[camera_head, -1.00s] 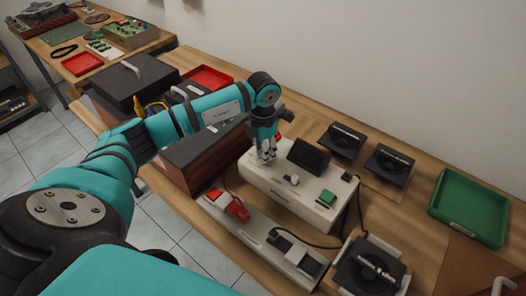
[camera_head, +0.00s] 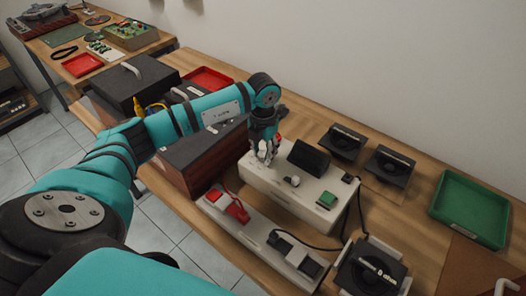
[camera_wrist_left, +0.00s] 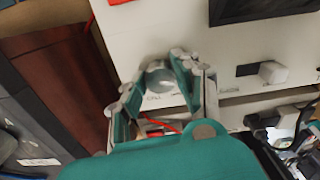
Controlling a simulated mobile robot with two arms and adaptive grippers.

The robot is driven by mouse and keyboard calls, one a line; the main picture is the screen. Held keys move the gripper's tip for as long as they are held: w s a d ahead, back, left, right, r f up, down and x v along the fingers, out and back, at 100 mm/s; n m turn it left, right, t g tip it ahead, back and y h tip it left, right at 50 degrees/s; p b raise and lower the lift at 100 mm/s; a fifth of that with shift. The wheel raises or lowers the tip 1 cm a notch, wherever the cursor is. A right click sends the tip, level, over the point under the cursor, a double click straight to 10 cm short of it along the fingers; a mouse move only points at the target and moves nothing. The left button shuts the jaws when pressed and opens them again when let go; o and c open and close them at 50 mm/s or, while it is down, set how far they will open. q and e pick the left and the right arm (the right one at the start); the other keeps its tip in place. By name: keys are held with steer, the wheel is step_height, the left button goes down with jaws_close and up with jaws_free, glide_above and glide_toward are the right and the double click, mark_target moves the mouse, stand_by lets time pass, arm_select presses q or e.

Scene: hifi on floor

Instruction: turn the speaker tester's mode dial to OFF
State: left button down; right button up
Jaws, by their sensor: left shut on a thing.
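The speaker tester (camera_head: 270,190) is a white box on the wooden bench, with a dark tilted screen (camera_head: 309,157) on top. My left gripper (camera_head: 266,157) points down at the tester's left part in the head view. In the left wrist view my left gripper (camera_wrist_left: 158,84) has its fingers on both sides of a round grey dial (camera_wrist_left: 158,77), the mode dial, and is shut on it. The lettering by the dial is too small to read, so its setting cannot be told. The fingers hide the dial in the head view. My right gripper is not in view.
A second, pale knob (camera_wrist_left: 272,72) sits beside the screen. A long white strip with a red switch (camera_head: 216,195) and cables lies in front. A dark brown box (camera_head: 200,160) stands close on the left. Black speakers (camera_head: 389,166) and a green tray (camera_head: 470,208) are at right.

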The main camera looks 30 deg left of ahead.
mark_target(263, 153)
arm_select(q)
steer(key=shift+r, duration=0.1)
steer(key=c, duration=1)
jaws_free()
step_height(263, 153, up, 12)
steer(key=shift+f, duration=0.1)
